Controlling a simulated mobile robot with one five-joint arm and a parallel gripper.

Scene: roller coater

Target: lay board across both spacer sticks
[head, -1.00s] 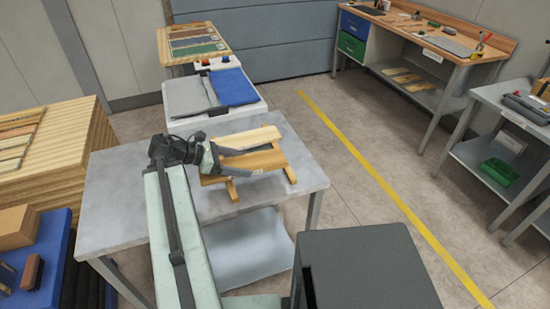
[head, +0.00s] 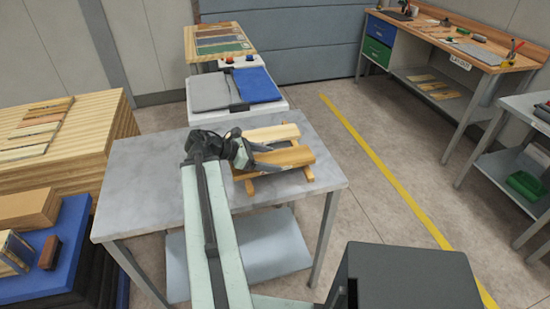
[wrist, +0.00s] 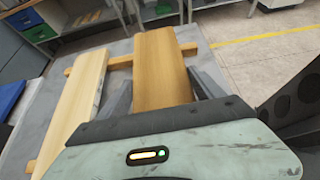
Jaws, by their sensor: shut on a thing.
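A golden-brown board (head: 297,156) lies across two spacer sticks on the grey table. The near stick ends show at the left (head: 250,188) and right (head: 309,174). My gripper (head: 277,157) is shut on this board, with one finger along each long edge; the board also shows between the fingers in the wrist view (wrist: 160,55). The board looks roughly level over the sticks, but I cannot tell whether it touches them. A paler board (head: 275,133) lies beside it on the far side, across the same sticks, with a gap between; it shows at left in the wrist view (wrist: 80,95).
The grey table (head: 135,180) is bare to the left. A white-edged stand (head: 282,105) with grey and blue pads adjoins its back. A stack of timber (head: 100,125) stands at left, and a workbench (head: 480,55) is at back right. Floor is clear to the right.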

